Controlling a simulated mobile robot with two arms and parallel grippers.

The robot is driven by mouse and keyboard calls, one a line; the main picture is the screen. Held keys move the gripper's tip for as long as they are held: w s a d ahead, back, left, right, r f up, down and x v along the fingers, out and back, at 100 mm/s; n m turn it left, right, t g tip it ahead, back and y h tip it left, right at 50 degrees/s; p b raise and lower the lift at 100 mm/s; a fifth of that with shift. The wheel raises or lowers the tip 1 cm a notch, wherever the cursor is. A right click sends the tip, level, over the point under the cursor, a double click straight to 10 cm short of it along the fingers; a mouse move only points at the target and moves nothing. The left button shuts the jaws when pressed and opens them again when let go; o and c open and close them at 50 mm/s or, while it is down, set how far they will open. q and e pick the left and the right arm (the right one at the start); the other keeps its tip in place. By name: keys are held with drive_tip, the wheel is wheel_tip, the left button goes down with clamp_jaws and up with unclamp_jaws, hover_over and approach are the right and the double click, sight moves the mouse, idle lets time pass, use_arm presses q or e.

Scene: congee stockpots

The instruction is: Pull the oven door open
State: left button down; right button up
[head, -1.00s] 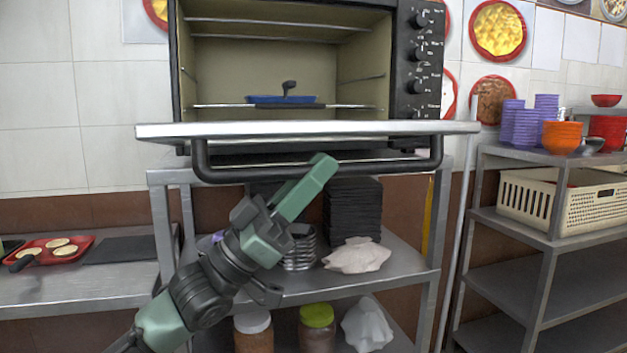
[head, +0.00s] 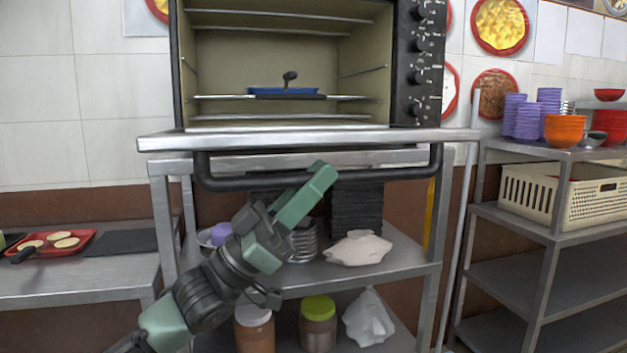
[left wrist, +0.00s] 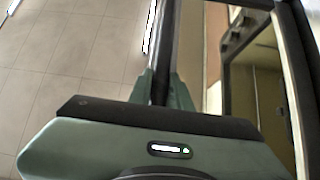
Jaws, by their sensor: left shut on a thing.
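The oven (head: 287,60) stands open on a metal rack. Its door (head: 300,141) is folded down to about level, with its silver edge facing me. The black handle bar (head: 400,175) hangs just under that edge. My left gripper (head: 316,182) reaches up from the lower left and is shut on the handle near its middle. In the left wrist view the dark handle bar (left wrist: 166,50) runs between the fingers of the left gripper (left wrist: 163,88). My right gripper is not in view.
A blue pan (head: 284,91) sits on the wire rack inside the oven. Below, the shelf (head: 330,280) holds stacked black trays (head: 356,205) and a pale crumpled bag (head: 358,248). A shelf unit (head: 520,215) stands right, a counter (head: 90,275) left.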

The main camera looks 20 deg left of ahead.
use_arm(q)
drive_tip(key=shift+w+d+f, duration=0.1)
drive_tip(key=shift+f, duration=0.15)
drive_tip(key=c, duration=1.3)
unclamp_jaws()
drive_tip(key=shift+w+d, duration=0.1)
drive_tip(key=v, duration=0.8)
drive_tip(key=shift+b, duration=0.45)
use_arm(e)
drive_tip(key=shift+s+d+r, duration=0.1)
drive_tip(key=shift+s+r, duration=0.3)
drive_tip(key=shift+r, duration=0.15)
use_arm(q)
drive_tip(key=shift+r, duration=0.15)
